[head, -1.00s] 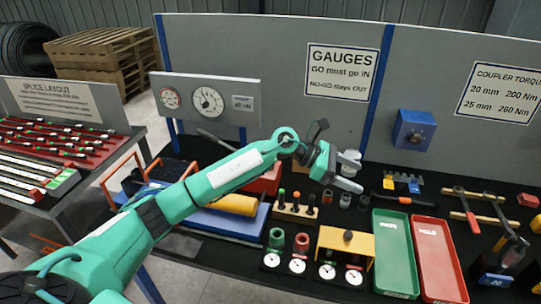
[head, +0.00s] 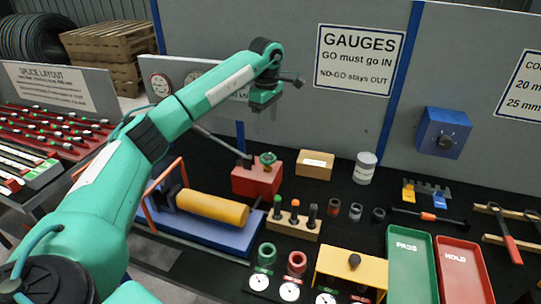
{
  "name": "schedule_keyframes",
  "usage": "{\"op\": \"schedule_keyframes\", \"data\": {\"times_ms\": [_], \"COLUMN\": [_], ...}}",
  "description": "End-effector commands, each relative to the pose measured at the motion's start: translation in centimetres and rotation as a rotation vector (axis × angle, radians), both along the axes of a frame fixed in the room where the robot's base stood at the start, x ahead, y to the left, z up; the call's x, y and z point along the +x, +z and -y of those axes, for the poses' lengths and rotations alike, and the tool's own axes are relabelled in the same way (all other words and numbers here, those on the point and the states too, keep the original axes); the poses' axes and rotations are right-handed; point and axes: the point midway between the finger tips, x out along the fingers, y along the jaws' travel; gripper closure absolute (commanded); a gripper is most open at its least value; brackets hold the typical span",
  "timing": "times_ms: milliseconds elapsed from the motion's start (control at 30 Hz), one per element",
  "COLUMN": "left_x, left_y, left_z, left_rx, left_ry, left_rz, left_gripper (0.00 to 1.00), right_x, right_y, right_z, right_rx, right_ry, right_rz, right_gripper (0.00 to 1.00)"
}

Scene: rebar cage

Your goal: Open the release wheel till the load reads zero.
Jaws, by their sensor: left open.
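The release wheel (head: 267,159) is a small green handwheel on top of a red pump block (head: 257,180), near the middle of the bench. My left gripper (head: 263,108) is above and behind the wheel, in front of the grey back panel, and touches nothing that I can see. Its jaws are small and dark here; it is open and empty. The gauge panel (head: 148,66) stands at the back left. My left arm covers most of it, including much of the large dial, so I cannot read the load. My right gripper is out of view.
A yellow cylinder (head: 212,208) lies in a blue frame (head: 205,236) left of the pump. A long dark lever (head: 220,143) slants up left from it. A cardboard box (head: 315,165) and white jar (head: 365,168) stand right of the wheel. Green and red trays lie farther right.

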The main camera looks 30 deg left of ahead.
Motion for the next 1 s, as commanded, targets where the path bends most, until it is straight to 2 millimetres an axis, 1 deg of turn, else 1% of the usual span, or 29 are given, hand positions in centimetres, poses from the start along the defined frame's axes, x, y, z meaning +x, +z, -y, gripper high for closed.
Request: {"op": "schedule_keyframes", "data": {"times_ms": [33,100,167,200,267,333,500,600,800,1000], "left_x": [-0.1,-0.1,-0.1,-0.1,-0.1,-0.1,-0.1,0.0,0.0,0.0], "left_y": [-0.6,-1.8,-2.9,-3.8,-5.1,-6.5,-9.8,-11.2,-12.8,-13.0], "left_z": [0.0,0.1,0.1,0.1,0.1,0.1,0.1,0.2,0.1,0.1], "left_rx": [0.000,0.000,0.000,-0.001,-0.002,-0.001,-0.002,-0.003,-0.002,-0.002], "left_ry": [-0.001,-0.001,-0.001,-0.001,-0.002,-0.002,-0.001,-0.001,-0.001,-0.001], "left_rz": [-0.005,-0.005,-0.005,-0.006,-0.006,-0.005,-0.004,-0.003,0.000,0.001], "left_gripper": [0.27,0.27,0.27,0.27,0.27,0.27,0.27,0.27,0.27,0.27], "right_x": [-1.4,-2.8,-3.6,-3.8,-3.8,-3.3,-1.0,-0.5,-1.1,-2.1], "right_y": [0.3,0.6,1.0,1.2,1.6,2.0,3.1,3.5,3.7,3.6], "right_z": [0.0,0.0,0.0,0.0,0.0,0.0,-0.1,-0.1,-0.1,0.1], "right_rx": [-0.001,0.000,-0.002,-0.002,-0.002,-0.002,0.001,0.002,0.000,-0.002], "right_ry": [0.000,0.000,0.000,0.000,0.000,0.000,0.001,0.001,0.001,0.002], "right_rz": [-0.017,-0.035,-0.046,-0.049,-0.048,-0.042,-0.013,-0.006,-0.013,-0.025], "right_gripper": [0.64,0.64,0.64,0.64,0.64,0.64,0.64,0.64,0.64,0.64]}}
